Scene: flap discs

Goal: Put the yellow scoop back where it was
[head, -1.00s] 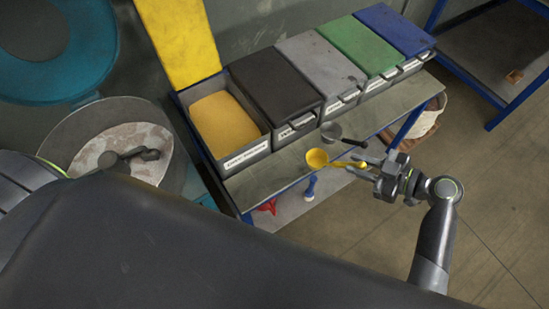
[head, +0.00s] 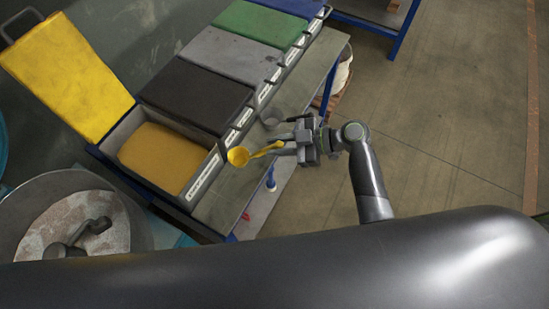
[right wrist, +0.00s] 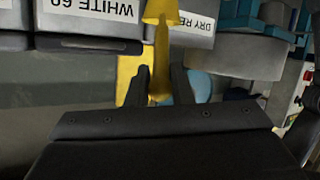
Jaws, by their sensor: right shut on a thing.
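The yellow scoop (head: 239,157) is held by its handle in my right gripper (head: 284,147), which is shut on it. Its bowl points left, towards the open bin's front corner, over the bench edge. In the right wrist view the scoop's yellow handle (right wrist: 160,60) runs up from between the two dark fingers (right wrist: 158,88). The open bin (head: 208,172) holds yellow material, and its yellow lid (head: 66,78) is raised. My left gripper is not in view.
Closed bins with black (head: 195,95), grey (head: 231,54), green and blue lids stand in a row on the bench (head: 222,205). A round drum (head: 40,190) stands at the left. Open floor (head: 440,130) lies to the right.

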